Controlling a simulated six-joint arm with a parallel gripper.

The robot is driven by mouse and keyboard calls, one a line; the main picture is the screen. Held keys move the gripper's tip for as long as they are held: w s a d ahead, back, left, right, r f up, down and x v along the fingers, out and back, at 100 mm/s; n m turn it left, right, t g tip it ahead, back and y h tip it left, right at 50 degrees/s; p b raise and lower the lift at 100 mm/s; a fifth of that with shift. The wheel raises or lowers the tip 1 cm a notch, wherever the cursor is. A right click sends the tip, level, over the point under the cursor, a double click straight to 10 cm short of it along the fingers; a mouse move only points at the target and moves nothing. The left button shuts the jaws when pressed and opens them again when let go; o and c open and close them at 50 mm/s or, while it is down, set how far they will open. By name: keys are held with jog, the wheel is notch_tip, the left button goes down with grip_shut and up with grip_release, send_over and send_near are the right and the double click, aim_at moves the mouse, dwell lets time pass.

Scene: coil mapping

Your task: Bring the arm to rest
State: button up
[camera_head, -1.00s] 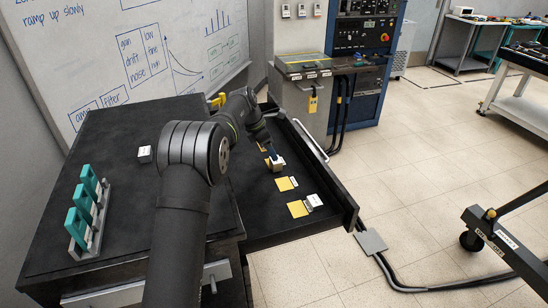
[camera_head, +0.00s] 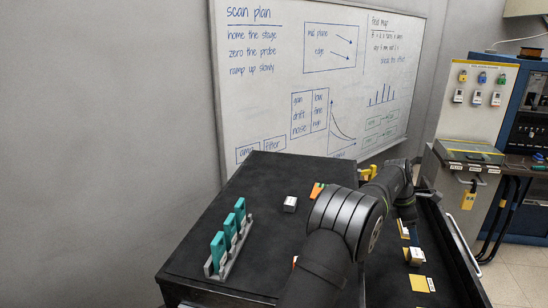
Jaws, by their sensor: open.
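My arm reaches up from the bottom of the head view and bends down over the drawer-like tray (camera_head: 450,272) on the right. I cannot tell whether the two touch. A yellow square (camera_head: 423,284) lies on the tray in front of the block, and part of another yellow patch (camera_head: 403,228) shows behind it.
On the black bench top (camera_head: 255,190), a grey rack (camera_head: 222,262) holds teal pieces (camera_head: 229,230). A white cube (camera_head: 290,204) and an orange-and-green item (camera_head: 317,190) lie behind my arm.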

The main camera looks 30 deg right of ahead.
aim_at(416, 253)
jog(key=x, duration=1)
jog(key=shift+f, duration=0.2)
notch_tip(416, 253, up, 3)
jog(key=shift+f, duration=0.15)
jog(key=shift+r, duration=0.8)
